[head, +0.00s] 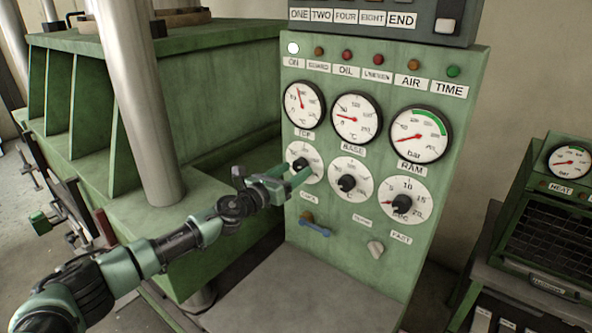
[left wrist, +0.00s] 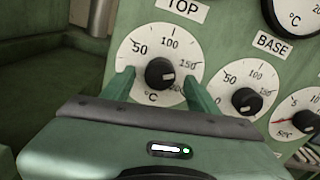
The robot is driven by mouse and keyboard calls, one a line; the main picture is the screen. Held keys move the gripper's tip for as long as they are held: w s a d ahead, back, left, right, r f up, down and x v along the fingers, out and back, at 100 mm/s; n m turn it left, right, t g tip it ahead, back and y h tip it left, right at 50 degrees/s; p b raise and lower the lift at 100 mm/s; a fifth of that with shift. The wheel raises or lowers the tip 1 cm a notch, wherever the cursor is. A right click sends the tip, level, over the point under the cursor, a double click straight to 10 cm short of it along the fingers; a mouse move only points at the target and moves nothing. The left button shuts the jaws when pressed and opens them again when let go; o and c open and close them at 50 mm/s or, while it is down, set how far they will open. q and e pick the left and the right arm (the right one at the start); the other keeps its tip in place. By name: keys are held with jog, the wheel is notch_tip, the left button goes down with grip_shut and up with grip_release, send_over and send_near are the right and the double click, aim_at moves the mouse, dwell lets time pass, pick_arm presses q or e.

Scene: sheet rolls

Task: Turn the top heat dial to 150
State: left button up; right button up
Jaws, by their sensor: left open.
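The top heat dial (head: 312,157) is a white round plate on the green panel, under the TOP label. Its black knob (head: 300,163) is partly masked by my gripper in the head view. In the left wrist view, the dial (left wrist: 143,45) shows 50, 100 and 150, and the knob (left wrist: 160,74) has a pale mark toward its right side. I cannot tell the exact setting. My left gripper (head: 298,178) is open, its green fingers on either side of the knob in the left wrist view (left wrist: 159,76). I cannot tell if they touch it. My right gripper is not in view.
The BASE dial (head: 361,174) and a third dial (head: 416,187) sit close to the right. A metal column (head: 141,90) stands left of the panel.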

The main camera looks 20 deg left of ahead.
pick_arm(q)
jog(key=v, duration=0.6)
jog(key=shift+b, duration=0.35)
jog(key=shift+s, duration=0.15)
